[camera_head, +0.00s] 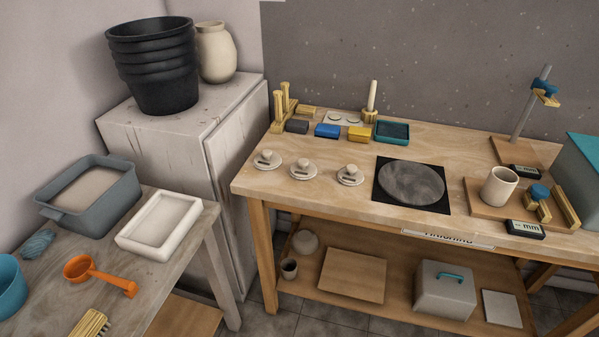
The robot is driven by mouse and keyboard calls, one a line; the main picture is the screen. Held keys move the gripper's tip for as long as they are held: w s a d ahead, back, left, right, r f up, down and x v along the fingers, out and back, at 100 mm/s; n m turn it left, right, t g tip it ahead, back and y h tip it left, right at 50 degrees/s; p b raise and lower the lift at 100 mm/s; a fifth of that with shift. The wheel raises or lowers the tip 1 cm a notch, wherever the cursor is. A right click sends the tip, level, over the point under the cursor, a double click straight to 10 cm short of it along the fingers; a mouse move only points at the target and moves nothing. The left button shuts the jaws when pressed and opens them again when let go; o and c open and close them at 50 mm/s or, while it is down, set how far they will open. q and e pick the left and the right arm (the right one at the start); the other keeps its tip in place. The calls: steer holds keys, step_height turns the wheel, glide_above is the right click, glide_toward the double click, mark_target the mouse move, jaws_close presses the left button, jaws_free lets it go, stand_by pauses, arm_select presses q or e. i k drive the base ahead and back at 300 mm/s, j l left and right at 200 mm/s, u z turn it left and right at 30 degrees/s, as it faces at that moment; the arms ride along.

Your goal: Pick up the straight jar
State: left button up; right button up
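A pale cream, straight-sided jar (499,187) stands upright on a wooden board (482,207) at the right of the workbench. Its open top shows a dark inside. A rounder cream jar (216,52) with a narrow neck stands on the cabinet at the back left. Several pale lids with knobs, one of them at the middle (303,170), lie in a row at the front left of the bench. Neither of my grippers shows in this view.
A round grey disc on a black square plate (411,184) lies left of the board. Blue-topped wooden blocks (538,193) and a small black display (525,229) are close right of the jar. A stand (528,110) rises behind. The lower-left table holds a grey tub (92,198).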

mark_target(500, 182)
steer(key=z, duration=1.25)
